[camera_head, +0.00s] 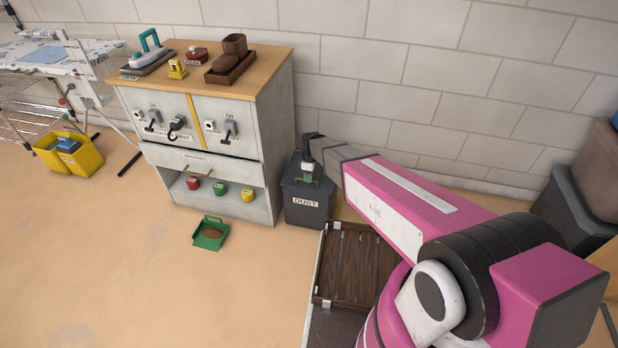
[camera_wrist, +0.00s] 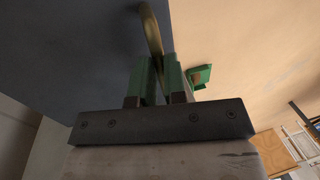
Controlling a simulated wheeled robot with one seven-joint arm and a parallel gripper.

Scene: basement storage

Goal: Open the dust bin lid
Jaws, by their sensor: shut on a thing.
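The dust bin (camera_head: 308,215) is a dark grey box with a white DUST label, standing on the floor beside the cabinet. My gripper (camera_head: 307,174) is at the top front of the bin. In the wrist view, the green fingers of my gripper (camera_wrist: 159,80) are shut on a thin brass-coloured handle (camera_wrist: 151,32). The dark surface of the bin (camera_wrist: 75,50) fills the upper left behind it. My arm and gripper hide part of the bin's top in the head view, so I cannot tell exactly how the lid sits.
A cabinet (camera_head: 275,105) with switches and a wooden top stands left of the bin. A green dustpan (camera_head: 211,234) with brown dirt lies on the floor in front. A dark slatted wooden piece (camera_head: 350,265) is right of the bin. The block wall (camera_head: 440,70) is behind.

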